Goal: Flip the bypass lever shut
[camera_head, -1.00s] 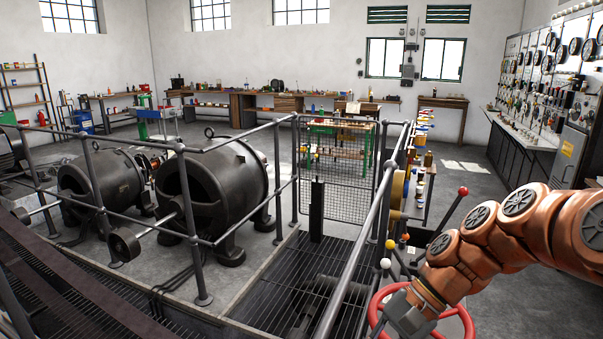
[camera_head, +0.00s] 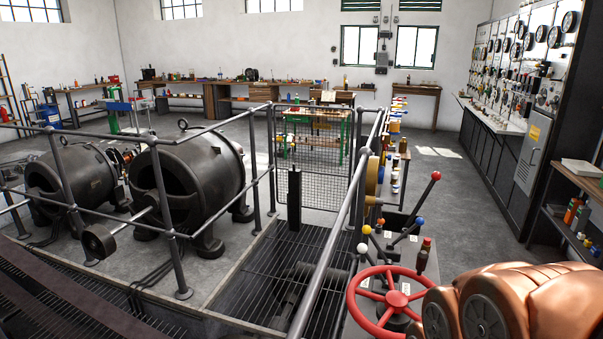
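A control stand beside the railing carries several levers. A long dark lever with a red knob (camera_head: 436,175) leans up to the right. A shorter lever with a blue knob (camera_head: 419,221) leans the same way. Small levers with yellow (camera_head: 366,229), white (camera_head: 362,248) and orange (camera_head: 381,222) knobs stand at the stand's left side. I cannot tell which one is the bypass lever; no label is readable. My copper-coloured arm fills the lower right corner, right of the stand. My gripper is out of the picture.
A red handwheel (camera_head: 397,298) stands in front of the levers, close to my arm. A grey railing (camera_head: 340,240) runs along the left of the stand, with dark dynamos (camera_head: 190,180) beyond it. A gauge panel (camera_head: 520,50) and shelf (camera_head: 585,180) stand at right. Floor between is clear.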

